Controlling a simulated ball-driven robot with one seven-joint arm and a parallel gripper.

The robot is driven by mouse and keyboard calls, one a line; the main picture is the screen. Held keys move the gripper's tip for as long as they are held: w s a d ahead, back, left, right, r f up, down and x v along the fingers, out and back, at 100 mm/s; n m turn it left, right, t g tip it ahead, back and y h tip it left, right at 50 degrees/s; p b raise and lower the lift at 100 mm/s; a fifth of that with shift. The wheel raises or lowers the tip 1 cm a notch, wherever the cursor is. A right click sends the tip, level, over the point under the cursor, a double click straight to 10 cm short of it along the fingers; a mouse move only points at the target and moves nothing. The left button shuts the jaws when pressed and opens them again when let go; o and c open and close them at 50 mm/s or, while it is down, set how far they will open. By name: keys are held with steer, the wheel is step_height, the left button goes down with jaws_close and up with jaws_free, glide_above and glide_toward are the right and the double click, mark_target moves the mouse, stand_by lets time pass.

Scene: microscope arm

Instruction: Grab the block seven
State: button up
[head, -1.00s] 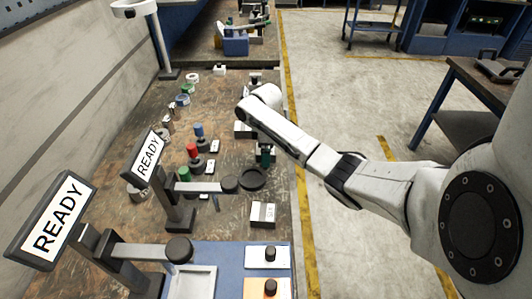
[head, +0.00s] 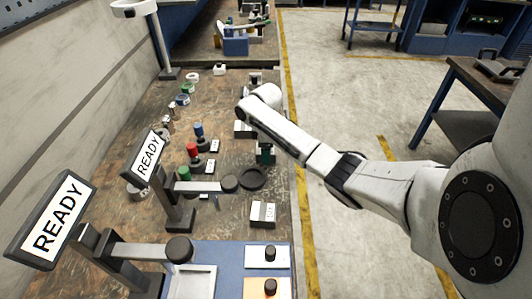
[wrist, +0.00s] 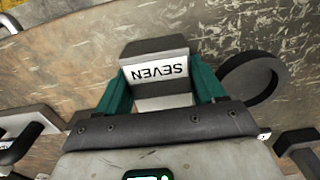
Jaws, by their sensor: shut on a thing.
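The block seven (wrist: 158,74) is a grey block with a white label reading SEVEN, upside down in the wrist view. It sits between the two green fingers of my gripper (wrist: 160,86), which are shut on its sides. In the head view my gripper (head: 265,154) is low over the bench beside the dark ring, partly behind my arm. I cannot make out the block there. Whether its underside touches the bench is hidden.
A dark ring (head: 253,178) on a stand is close to my gripper; it also shows in the wrist view (wrist: 252,80). Another labelled block (head: 262,213) lies nearer. Red, blue and green knobbed pieces (head: 193,151) stand to the left.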

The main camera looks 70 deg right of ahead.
steer(key=shift+r, duration=0.1)
jaws_close()
steer(key=shift+r, duration=0.1)
steer(key=shift+w+r, duration=0.1)
steer(key=shift+r, duration=0.45)
steer(key=s+a+r+p, duration=0.9)
steer(key=s+r, duration=0.1)
steer(key=r, duration=0.1)
steer(key=shift+a+r, duration=0.2)
steer(key=shift+r, duration=0.15)
steer(key=shift+s, duration=0.15)
